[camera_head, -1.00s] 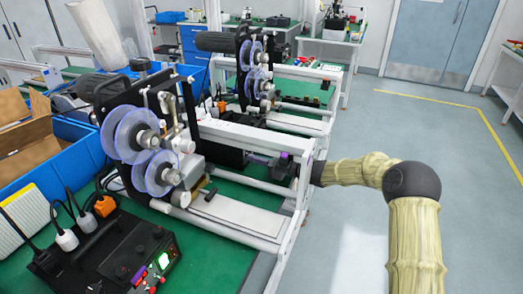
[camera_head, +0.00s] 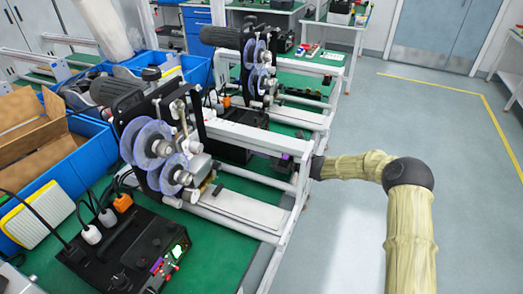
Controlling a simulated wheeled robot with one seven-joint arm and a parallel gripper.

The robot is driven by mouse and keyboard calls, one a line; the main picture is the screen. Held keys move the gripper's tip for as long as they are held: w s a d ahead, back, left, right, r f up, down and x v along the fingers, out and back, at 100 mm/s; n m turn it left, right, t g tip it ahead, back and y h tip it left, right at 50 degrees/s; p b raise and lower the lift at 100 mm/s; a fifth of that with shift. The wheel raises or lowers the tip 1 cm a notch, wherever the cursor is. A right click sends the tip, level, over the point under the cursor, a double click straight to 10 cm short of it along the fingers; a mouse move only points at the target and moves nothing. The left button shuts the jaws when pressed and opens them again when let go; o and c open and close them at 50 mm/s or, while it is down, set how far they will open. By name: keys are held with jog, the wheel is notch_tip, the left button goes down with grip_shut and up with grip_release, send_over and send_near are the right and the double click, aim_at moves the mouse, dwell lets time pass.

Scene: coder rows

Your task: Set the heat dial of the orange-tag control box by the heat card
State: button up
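A black control box (camera_head: 125,250) with a lit green display (camera_head: 178,250) and red knobs stands at the lower left. An orange plug (camera_head: 122,202) and white plugs are at its back. A second black box (camera_head: 232,148) sits behind the nearer machine, with another orange piece (camera_head: 226,101) nearby. I cannot tell which box bears the orange tag, and no heat card can be made out. My arm reaches left to the machine's white frame. My gripper (camera_head: 284,164) seems to be the dark end beside the frame post, partly hidden; its fingers cannot be made out.
The nearer machine (camera_head: 205,118) with clear purple reels (camera_head: 153,142) stands between the two boxes. Its white frame (camera_head: 290,215) is close to my wrist. A blue crate (camera_head: 60,172) with cardboard is at the left. The grey floor (camera_head: 350,235) at the right is clear.

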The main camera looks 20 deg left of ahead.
jog(key=shift+s+f, duration=0.15)
jog(key=o, duration=1)
jog(key=shift+d, duration=0.1)
jog(key=s+d, duration=0.1)
jog(key=d, duration=1.6)
jog(key=shift+s+r, duration=0.35)
jog(key=shift+s, duration=0.05)
